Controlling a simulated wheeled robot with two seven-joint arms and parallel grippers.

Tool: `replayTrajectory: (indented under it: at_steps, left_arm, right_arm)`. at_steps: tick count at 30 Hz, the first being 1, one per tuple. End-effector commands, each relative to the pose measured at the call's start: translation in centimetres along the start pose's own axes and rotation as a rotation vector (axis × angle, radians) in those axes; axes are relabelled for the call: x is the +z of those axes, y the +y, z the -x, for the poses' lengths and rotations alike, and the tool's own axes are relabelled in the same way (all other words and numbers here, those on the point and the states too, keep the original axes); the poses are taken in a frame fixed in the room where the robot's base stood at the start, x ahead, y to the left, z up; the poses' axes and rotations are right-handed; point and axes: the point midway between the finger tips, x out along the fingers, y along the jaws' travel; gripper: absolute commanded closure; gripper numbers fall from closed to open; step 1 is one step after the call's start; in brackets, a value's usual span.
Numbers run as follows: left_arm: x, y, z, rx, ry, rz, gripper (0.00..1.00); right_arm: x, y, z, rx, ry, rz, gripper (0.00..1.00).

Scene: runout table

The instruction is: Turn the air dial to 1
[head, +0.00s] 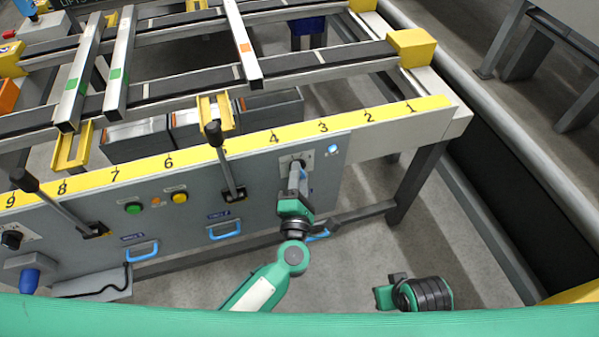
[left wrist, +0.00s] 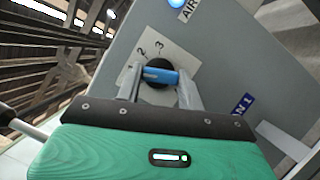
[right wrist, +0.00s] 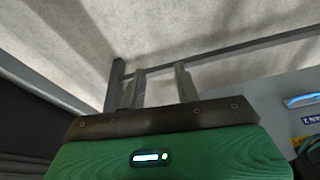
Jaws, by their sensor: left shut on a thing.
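The air dial (left wrist: 160,77) is a black round knob with a blue bar handle, on a pale plate (left wrist: 180,55) marked 1, 2 and 3. In the left wrist view the bar lies nearly level, its left end on the side of the 1; the exact setting is hard to tell. My left gripper (left wrist: 160,88) is shut on the bar, one finger at each end. In the head view my left gripper (head: 298,178) reaches the panel and partly hides the dial. My right gripper (right wrist: 160,85) is open and empty, low at the right in the head view (head: 384,292).
The dial sits on the table's grey front panel (head: 265,165), below a yellow numbered strip (head: 385,112). Two black-knobbed levers (head: 222,160) (head: 60,205), green and yellow buttons (head: 180,197) and blue drawer handles (head: 225,230) are to the left.

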Motion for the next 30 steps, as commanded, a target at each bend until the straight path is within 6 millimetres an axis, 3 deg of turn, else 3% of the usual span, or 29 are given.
replayTrajectory:
  at_steps: [9, 25, 26, 28, 30]
  left_arm:
    - [0.1, -0.1, 0.1, -0.017, -0.001, -0.03, 0.85]
    - [0.1, -0.2, 0.1, -0.019, -0.002, -0.036, 0.85]
    - [0.1, -0.2, 0.1, -0.019, -0.001, -0.036, 0.58]
    - [0.1, -0.1, 0.1, -0.018, -0.001, -0.036, 0.44]
    - [0.0, -0.1, 0.1, -0.018, -0.001, -0.036, 0.4]
  right_arm:
    - [0.4, -0.1, -2.1, -0.001, -0.025, 0.0, 0.68]
    - [0.6, 0.0, -2.6, -0.001, -0.028, 0.0, 0.68]
    - [0.6, 0.0, -2.6, -0.001, -0.028, 0.001, 0.68]
    - [0.6, 0.0, -2.6, -0.001, -0.028, 0.001, 0.68]
    - [0.6, 0.0, -2.6, -0.001, -0.028, 0.001, 0.68]
